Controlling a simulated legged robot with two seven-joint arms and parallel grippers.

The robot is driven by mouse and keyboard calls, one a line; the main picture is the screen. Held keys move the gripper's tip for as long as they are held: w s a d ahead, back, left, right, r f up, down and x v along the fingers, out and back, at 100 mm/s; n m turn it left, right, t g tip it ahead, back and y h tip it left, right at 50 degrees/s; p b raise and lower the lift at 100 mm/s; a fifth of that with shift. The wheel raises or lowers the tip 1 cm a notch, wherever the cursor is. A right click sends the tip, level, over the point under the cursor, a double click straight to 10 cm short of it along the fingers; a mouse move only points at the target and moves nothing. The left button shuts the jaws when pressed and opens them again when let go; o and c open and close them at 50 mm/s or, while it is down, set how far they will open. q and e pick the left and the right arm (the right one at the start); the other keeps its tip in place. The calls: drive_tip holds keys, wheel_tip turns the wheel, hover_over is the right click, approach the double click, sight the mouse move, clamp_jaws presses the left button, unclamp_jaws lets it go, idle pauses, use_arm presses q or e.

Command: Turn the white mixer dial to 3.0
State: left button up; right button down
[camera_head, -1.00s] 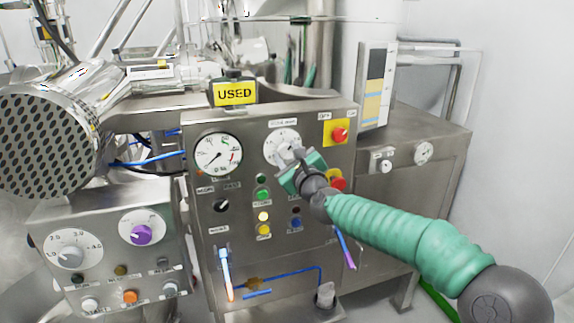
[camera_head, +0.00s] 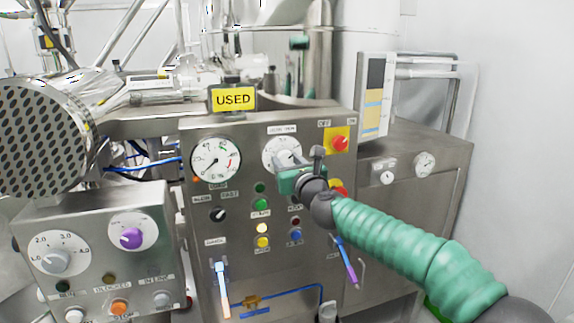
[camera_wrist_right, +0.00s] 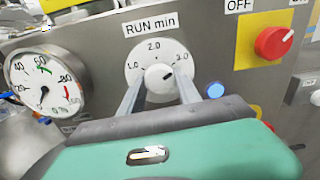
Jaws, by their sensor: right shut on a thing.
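The white dial (camera_wrist_right: 157,55) labelled RUN min has marks 1.0, 2.0 and 3.0 around a white knob (camera_wrist_right: 157,86). A short dark mark on the knob points right and slightly up, to the 3.0 side; its exact reading is unclear. My right gripper (camera_wrist_right: 158,92) is shut on the knob, one finger on each side. In the head view the dial (camera_head: 281,147) is partly hidden behind my right gripper (camera_head: 287,161), which reaches in from the right. My left gripper is not in view.
A pressure gauge (camera_head: 215,160) is left of the dial. A red knob on a yellow plate (camera_head: 340,143) is at its upper right. Buttons and switches lie below. A separate box (camera_head: 100,250) at left carries a grey-white dial (camera_head: 56,261) and a purple knob (camera_head: 131,238).

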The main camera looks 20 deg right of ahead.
drive_tip(key=shift+f, duration=0.25)
drive_tip(key=c, duration=1.3)
unclamp_jaws()
drive_tip(key=o, duration=0.4)
drive_tip(key=shift+w+r, duration=0.1)
drive_tip(key=shift+o, duration=0.2)
drive_tip(key=shift+r, duration=0.1)
drive_tip(key=s+b, duration=0.5)
drive_tip(key=s, duration=1.1)
drive_tip(key=shift+s+d, duration=0.35)
drive_tip(key=shift+s, duration=0.05)
